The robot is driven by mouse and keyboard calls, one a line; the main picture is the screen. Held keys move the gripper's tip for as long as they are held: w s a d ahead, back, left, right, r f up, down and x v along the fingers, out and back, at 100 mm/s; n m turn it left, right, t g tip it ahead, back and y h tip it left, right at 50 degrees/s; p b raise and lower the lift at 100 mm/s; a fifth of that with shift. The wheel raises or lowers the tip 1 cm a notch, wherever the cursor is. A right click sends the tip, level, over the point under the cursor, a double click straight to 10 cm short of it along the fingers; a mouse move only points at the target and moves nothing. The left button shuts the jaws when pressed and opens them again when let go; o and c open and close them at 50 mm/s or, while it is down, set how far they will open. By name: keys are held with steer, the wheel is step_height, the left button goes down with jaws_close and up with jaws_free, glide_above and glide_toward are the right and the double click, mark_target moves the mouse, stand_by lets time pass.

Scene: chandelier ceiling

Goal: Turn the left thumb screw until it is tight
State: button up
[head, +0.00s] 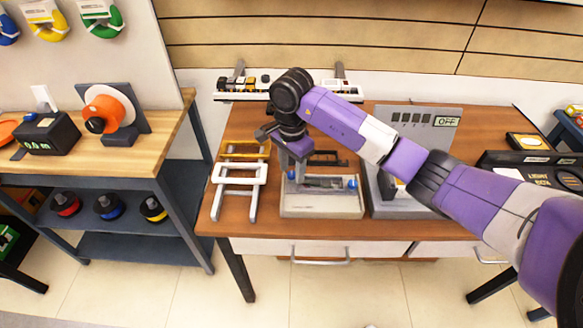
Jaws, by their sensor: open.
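A grey and beige box-like fixture (322,207) stands on the wooden table below my arm. A small blue thumb screw (291,175) shows at its left side, close under my gripper and partly hidden. A second blue thumb screw (352,183) shows at its right side. My gripper (299,169) points down over the left part of the fixture, beside the left thumb screw. It is open and nothing shows held in it. I cannot tell whether a finger touches the screw, or how tight the screw is.
White and yellow frames (239,184) stand just left of the fixture. A grey panel marked OFF (425,127) stands close on its right. A rail with small parts (255,87) runs along the back. The table's front left corner (213,222) is bare.

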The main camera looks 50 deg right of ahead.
steer(key=shift+f, duration=0.1)
jaws_close()
